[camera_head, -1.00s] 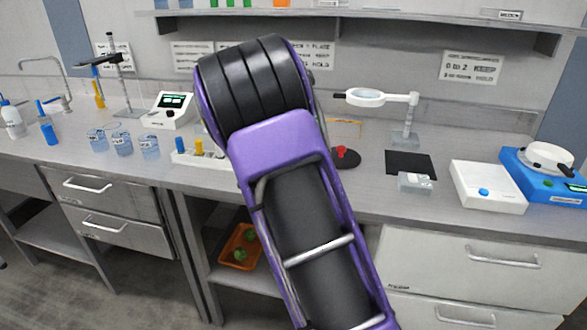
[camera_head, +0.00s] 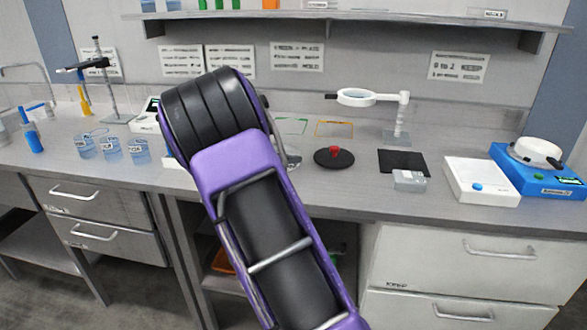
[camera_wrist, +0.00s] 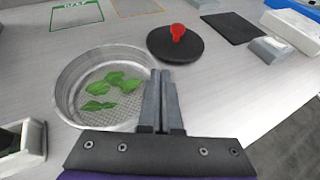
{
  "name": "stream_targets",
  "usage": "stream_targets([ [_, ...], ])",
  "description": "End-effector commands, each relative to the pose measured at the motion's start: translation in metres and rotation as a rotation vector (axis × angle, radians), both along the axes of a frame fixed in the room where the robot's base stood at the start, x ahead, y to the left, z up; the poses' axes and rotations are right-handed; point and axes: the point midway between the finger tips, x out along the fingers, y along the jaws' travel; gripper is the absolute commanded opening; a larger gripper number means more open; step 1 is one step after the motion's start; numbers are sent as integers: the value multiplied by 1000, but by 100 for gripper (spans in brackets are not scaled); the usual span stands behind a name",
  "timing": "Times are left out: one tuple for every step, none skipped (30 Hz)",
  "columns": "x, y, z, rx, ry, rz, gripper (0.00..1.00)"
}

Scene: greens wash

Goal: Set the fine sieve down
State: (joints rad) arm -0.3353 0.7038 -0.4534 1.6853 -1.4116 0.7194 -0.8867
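The fine sieve (camera_wrist: 70,107) is a round metal rim with a mesh floor, and several green leaves (camera_wrist: 112,82) lie in it. It is level, low over the bench or on it; I cannot tell which. My gripper (camera_wrist: 163,80) is at the right side of its rim, fingers together on the rim. In the head view, only a sliver of the sieve (camera_head: 294,157) shows beside my arm, which hides my gripper and the rest.
A black disc with a red knob (camera_head: 334,157) is right of the sieve. Green-outlined (camera_wrist: 77,14) and orange-outlined (camera_head: 334,129) rectangles lie behind. A black mat (camera_head: 403,161), a magnifier (camera_head: 358,97) and a white box (camera_head: 480,180) stand farther right. Beakers (camera_head: 111,149) stand left.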

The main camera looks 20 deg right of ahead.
Motion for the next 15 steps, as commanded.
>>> stream_targets([
  [0, 0, -11, -2, 3, 0, 0],
  [0, 0, -16, -2, 3, 0, 0],
  [0, 0, -21, -2, 3, -1, 0],
  [0, 0, -23, -1, 1, -1, 0],
  [0, 0, -24, -1, 0, -1, 0],
  [0, 0, -24, -1, -1, -1, 0],
  [0, 0, -23, 0, -1, 0, 0],
  [0, 0, -23, 0, -1, 0, 0],
  [0, 0, -23, 0, -1, 0, 0],
  [0, 0, -23, 0, -1, 0, 0],
  [0, 0, -23, 0, -1, 0, 0],
  [0, 0, -23, 0, -1, 0, 0],
  [0, 0, -24, 0, -1, 0, 0],
  [0, 0, -26, 0, -1, 0, 0],
  [0, 0, -27, -1, 0, 0, 0],
])
